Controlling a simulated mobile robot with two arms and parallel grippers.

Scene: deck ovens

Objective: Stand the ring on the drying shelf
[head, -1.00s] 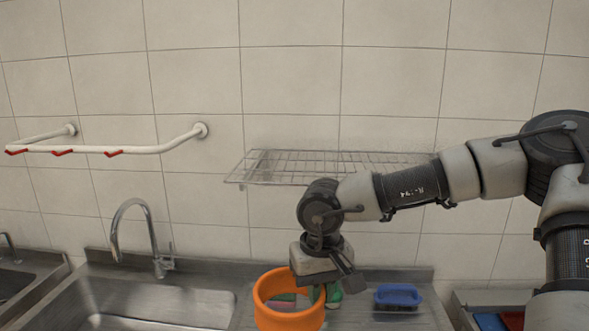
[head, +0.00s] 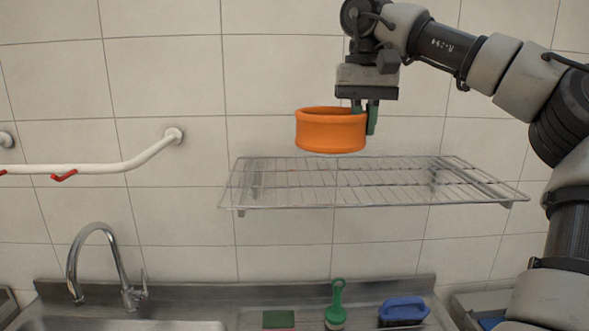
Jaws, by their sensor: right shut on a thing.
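The orange ring (head: 330,132) is upright with its open top facing up. My right gripper (head: 365,112) points down and is shut on the right side of the ring's wall, with one green finger outside it. The ring hangs in front of the tiled wall, and in the picture its bottom edge is just above the back of the wire drying shelf (head: 375,206). I cannot tell for sure whether it is over the rack. The shelf's wire surface looks empty. My left gripper is out of view.
A white rail (head: 105,168) with red hooks is on the wall at left. Below are a sink tap (head: 103,262), a green pad (head: 279,319), a green-handled brush (head: 337,305) and a blue-handled brush (head: 404,309) on the steel counter.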

